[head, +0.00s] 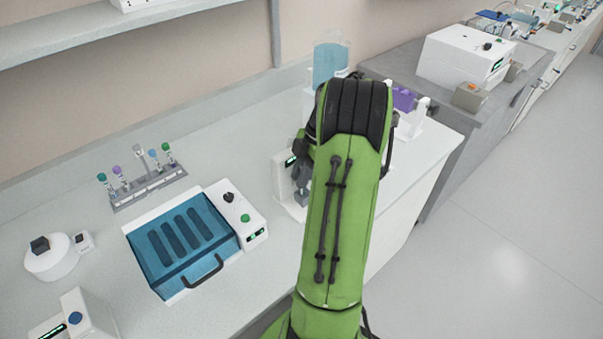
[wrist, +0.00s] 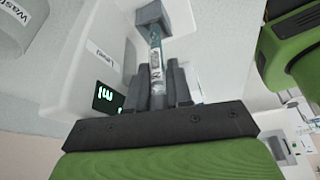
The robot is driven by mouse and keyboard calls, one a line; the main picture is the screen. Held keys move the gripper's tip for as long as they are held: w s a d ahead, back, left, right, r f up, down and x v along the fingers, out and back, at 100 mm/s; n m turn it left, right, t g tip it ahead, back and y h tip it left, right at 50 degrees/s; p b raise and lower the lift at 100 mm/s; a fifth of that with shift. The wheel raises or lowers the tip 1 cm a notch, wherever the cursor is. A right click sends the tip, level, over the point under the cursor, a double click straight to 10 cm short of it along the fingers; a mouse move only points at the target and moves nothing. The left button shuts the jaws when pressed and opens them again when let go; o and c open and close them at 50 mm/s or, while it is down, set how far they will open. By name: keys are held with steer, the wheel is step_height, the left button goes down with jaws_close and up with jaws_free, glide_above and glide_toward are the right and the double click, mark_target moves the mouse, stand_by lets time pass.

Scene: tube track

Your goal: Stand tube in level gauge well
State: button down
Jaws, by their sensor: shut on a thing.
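A clear tube (wrist: 156,62) with bluish contents and a printed label is between the fingers of my gripper (wrist: 158,86), which is shut on it. The white level gauge (wrist: 80,75) is close beside it, with a label and lit green digits. Its grey well block (wrist: 152,17) is at the far end of the tube. The tube's end meets the block in the picture; I cannot tell how deep it sits. In the head view the gauge (head: 281,177) and its well block (head: 302,198) are left of my arm, which hides much of the gripper and tube.
A rack (head: 150,190) with several capped tubes stands at the left. A bluish container (head: 330,62) and a purple-topped device (head: 404,99) stand behind my arm.

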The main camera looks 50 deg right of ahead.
steer(key=shift+f, duration=0.15)
stand_by(0.3)
steer(key=shift+r+p, duration=0.95)
steer(key=shift+r, duration=0.25)
steer(key=shift+f+b, duration=0.3)
steer(key=shift+f, duration=0.15)
steer(key=shift+f+b, duration=0.15)
steer(key=shift+b, duration=0.15)
steer(key=shift+f+b, duration=0.45)
steer(key=shift+f, duration=0.15)
